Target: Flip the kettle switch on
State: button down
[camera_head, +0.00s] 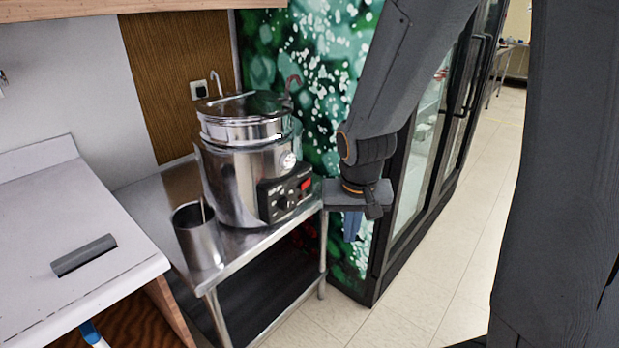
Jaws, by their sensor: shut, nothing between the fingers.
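The kettle (232,172) is a large round silver pot with a dark lid, standing on a steel table. Its black control panel (272,207) faces front right and carries a knob and a small red switch (306,183). Whether the switch is on or off is too small to tell. My gripper (352,226) hangs to the right of the panel, apart from the kettle in the picture, with its blue fingers pointing down. It is shut and empty.
A steel cylinder (199,238) with a thin handle stands at the table's front left. A white counter (40,230) bearing a grey bar (84,255) is at left. A glass-door cabinet (412,170) stands behind my arm. Floor at right is clear.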

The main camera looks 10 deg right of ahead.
jog(key=w+r+m+t+p, duration=0.2)
jog(key=w+p, duration=0.1)
jog(key=w, duration=0.5)
jog(key=w+r+m+t+y+p, duration=0.1)
jog(key=w+r+m+t+p, duration=0.1)
jog(key=w, duration=0.7)
jog(key=shift+r+m+t+p, duration=0.25)
jog(key=shift+m+t+p, duration=0.15)
jog(key=shift+m+p, duration=0.3)
jog(key=shift+f, duration=0.1)
jog(key=p, duration=0.2)
send_near(309, 184)
jog(key=shift+w+a+f, duration=0.2)
jog(key=shift+f, duration=0.6)
jog(key=shift+w+a+f, duration=0.15)
jog(key=shift+a+f, duration=0.1)
jog(key=shift+f, duration=0.6)
jog(key=shift+w+a+f, duration=0.2)
jog(key=shift+f, duration=0.6)
